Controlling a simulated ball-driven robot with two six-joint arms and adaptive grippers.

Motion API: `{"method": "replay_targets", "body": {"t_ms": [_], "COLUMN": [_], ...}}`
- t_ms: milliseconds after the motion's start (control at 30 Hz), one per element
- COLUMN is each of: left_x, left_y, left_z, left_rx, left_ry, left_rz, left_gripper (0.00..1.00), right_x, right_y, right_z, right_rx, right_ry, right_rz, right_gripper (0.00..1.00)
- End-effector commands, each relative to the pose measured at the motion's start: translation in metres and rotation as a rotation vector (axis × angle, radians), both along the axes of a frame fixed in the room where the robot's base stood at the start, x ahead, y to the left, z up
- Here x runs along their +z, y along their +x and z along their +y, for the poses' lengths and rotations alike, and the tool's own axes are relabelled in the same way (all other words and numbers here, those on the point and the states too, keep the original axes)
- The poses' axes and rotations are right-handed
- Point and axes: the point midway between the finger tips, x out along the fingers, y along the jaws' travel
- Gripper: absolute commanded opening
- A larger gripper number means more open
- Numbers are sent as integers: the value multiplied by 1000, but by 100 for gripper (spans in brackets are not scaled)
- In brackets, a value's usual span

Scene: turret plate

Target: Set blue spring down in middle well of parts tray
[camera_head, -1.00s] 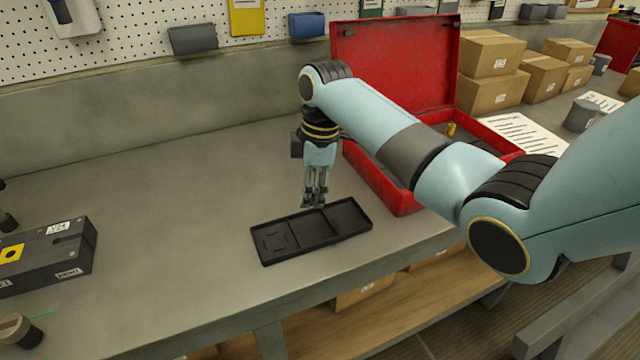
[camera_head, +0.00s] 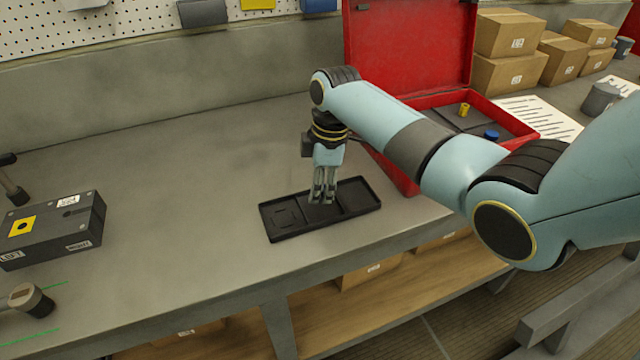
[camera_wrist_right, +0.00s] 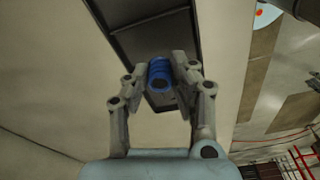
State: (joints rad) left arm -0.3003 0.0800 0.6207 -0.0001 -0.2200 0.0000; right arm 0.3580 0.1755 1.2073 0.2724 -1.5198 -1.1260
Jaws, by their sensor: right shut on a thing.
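The black parts tray (camera_head: 275,235) lies on the grey bench, with its wells in a row from left to right. My right gripper (camera_head: 322,199) points down over the tray's middle part. In the right wrist view my right gripper (camera_wrist_right: 160,85) is shut on the blue spring (camera_wrist_right: 159,72), a blue ribbed cylinder between the two fingers. The dark tray also shows behind it in that view (camera_wrist_right: 140,30). The spring is hidden by the fingers in the head view, and I cannot tell whether it touches the well floor. My left gripper is not in view.
An open red case (camera_head: 410,45) stands behind and right of the tray, holding a yellow part (camera_head: 463,110) and a blue part (camera_head: 491,134). A dark block (camera_head: 55,230) with labels sits at the left. The bench between block and tray is clear.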

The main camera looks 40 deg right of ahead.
Motion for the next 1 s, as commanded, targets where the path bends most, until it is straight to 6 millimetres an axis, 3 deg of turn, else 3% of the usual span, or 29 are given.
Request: {"method": "replay_targets", "body": {"t_ms": [1000], "left_x": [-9], "left_y": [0], "left_z": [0], "left_rx": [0], "left_ry": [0], "left_rz": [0], "left_gripper": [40], "right_x": [-17], "right_y": [0], "right_z": [0], "right_rx": [0], "right_ry": [0], "right_rz": [0], "right_gripper": [1]}}
